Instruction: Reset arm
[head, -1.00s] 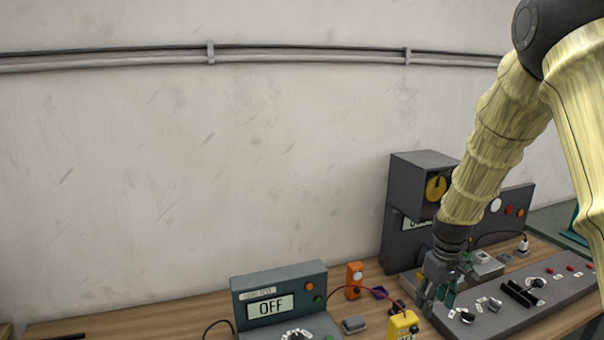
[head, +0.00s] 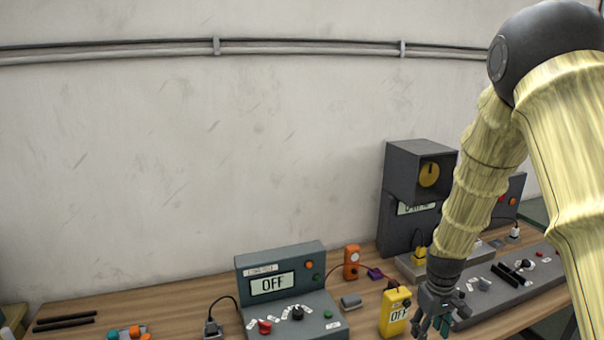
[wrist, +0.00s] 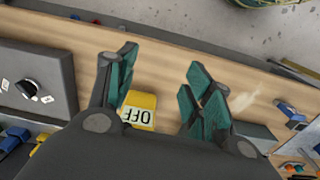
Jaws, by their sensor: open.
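My gripper (head: 434,318) hangs from my yellow-sleeved arm on the right of the head view, above the front of the bench, with its fingers pointing down. In the wrist view its teal-padded fingers (wrist: 160,95) are spread apart with nothing between the tips. A yellow meter (head: 394,312) reading OFF stands just left of my gripper in the head view. It also shows partly behind the fingers in the wrist view (wrist: 138,112).
A grey console (head: 290,290) reading OFF stands left of the meter. An orange device (head: 351,262) stands behind. A dark speaker-like box (head: 410,172) and a long control panel (head: 525,285) are at right. Two black rods (head: 64,322) lie at far left.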

